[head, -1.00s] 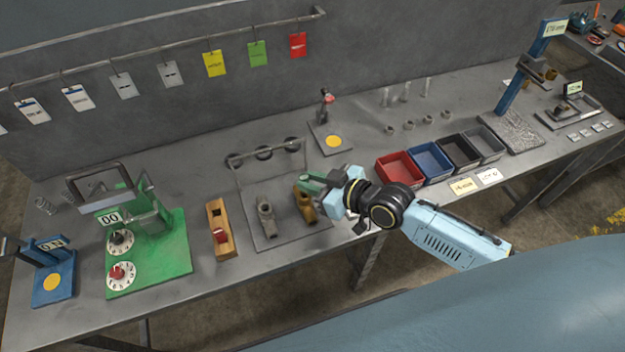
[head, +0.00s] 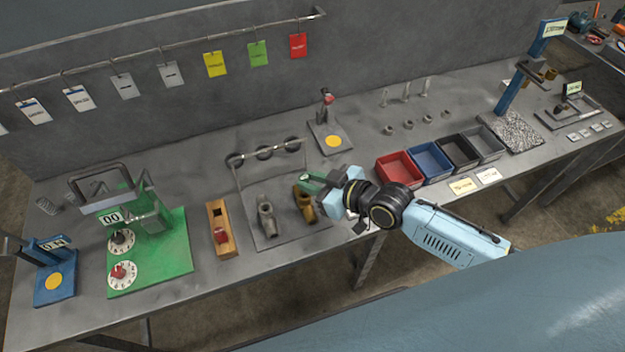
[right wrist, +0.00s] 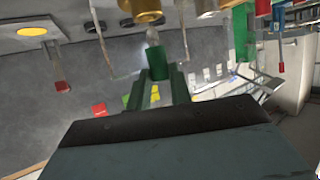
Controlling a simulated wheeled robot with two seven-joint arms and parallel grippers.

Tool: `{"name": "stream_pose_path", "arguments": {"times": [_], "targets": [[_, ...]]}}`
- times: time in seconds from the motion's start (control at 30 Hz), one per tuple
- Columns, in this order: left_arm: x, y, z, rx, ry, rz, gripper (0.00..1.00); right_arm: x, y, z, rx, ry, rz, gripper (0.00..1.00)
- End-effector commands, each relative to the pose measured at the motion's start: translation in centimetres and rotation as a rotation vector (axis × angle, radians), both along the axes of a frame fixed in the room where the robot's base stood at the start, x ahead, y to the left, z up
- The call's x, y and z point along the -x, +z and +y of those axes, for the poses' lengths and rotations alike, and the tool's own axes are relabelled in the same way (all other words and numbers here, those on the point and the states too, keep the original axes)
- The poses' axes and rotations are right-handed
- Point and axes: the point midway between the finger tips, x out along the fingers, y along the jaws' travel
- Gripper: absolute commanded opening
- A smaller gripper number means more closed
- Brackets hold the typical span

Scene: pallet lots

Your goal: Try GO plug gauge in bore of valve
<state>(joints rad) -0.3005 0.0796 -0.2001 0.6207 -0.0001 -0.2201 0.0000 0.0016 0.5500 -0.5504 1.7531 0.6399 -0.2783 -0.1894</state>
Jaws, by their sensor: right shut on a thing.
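My right gripper (head: 328,182) is shut on the green plug gauge (head: 312,183), just above the brass valve (head: 305,207). In the right wrist view the green gauge (right wrist: 155,62) points at the brass valve (right wrist: 146,10) at the top edge. The two are very close; I cannot tell whether the gauge tip is in the bore. A grey valve (head: 265,218) stands left of the brass one, both on a grey plate (head: 283,238). A wooden block (head: 222,246) with a red-handled piece (head: 220,236) is further left. My left gripper is not in view.
A green fixture (head: 170,262) with dials and a blue stand (head: 55,285) are at the left. Red (head: 402,168), blue (head: 430,160), black and grey bins are to the right of my gripper. A small stand with a yellow disc (head: 332,141) is behind it.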

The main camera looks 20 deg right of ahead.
Motion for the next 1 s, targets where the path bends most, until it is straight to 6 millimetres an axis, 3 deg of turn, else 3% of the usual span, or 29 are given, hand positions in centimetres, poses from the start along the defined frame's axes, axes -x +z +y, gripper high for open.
{"name": "stream_pose_path", "arguments": {"times": [1.0], "targets": [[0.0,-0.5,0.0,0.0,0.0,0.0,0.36,0.0,-1.0,-0.1,0.001,-0.001,-0.001,0.0]]}}
